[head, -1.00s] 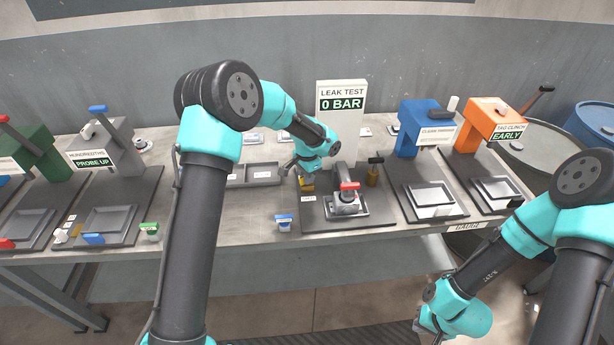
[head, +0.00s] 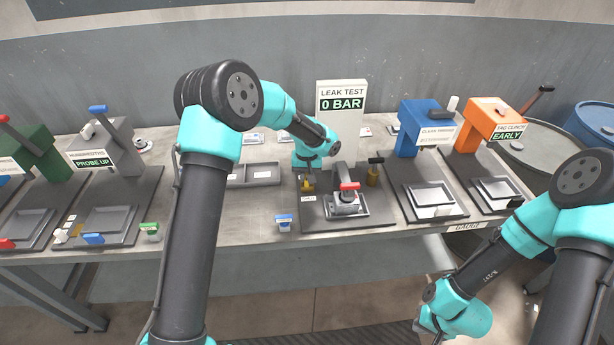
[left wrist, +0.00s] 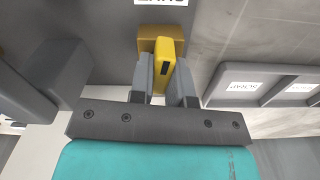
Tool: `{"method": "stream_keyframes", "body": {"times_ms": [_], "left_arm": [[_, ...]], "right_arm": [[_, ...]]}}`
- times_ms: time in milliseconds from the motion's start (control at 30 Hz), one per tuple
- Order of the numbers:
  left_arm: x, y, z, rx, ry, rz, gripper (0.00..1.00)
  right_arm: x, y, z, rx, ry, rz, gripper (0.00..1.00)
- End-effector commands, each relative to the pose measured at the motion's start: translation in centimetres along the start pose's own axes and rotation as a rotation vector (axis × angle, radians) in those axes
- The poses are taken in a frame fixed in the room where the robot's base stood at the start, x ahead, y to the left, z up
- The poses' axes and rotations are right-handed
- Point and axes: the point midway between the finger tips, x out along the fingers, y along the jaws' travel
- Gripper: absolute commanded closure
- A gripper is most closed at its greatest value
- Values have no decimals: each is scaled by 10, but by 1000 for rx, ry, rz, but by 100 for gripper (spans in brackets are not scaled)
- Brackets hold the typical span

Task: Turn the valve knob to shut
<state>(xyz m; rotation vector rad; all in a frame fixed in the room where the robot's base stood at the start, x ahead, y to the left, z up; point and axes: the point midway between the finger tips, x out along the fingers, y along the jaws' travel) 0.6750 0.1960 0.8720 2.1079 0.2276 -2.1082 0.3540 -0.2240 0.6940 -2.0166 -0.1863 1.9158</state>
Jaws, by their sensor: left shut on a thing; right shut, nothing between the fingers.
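The yellow valve knob (head: 308,186) is at the left rear of the leak test station's dark plate (head: 325,219). In the left wrist view the knob's yellow bar (left wrist: 171,62) stands between the two grey fingers of my left gripper (left wrist: 163,84), which is shut on it. A brass-coloured valve body (left wrist: 153,38) shows just beyond the bar. In the head view my left wrist partly hides the grip. The leak test panel (head: 341,105) reads 0 BAR. My right arm hangs low at the right, in front of the bench; its fingers are not visible.
A red-handled clamp (head: 348,198) stands right of the knob, with a brass post (head: 372,175) behind it. A grey tray (head: 252,174) lies to the left. Blue (head: 420,128) and orange (head: 487,128) stations stand at the right.

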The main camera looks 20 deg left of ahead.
Motion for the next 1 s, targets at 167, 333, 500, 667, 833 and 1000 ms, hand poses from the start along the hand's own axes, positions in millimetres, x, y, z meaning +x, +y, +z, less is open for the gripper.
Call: {"method": "stream_keyframes", "body": {"times_ms": [167, 333, 500, 667, 833, 1000], "left_arm": [[-1, 0, 0, -101, 1, 0, 100], [-1, 0, 0, -156, 1, 0, 100], [-1, 0, 0, -176, 1, 0, 100], [-1, 0, 0, -178, 1, 1, 100], [-1, 0, 0, -178, 1, 1, 82], [0, 0, 0, -177, 1, 1, 66]], "right_arm": [[0, 0, 0, 0, 0, 0, 100], [0, 0, 0, 0, 0, 0, 100], [0, 0, 0, 0, 0, 0, 100], [0, 0, 0, 0, 0, 0, 100], [0, 0, 0, 0, 0, 0, 100], [0, 0, 0, 0, 0, 0, 100]]}}
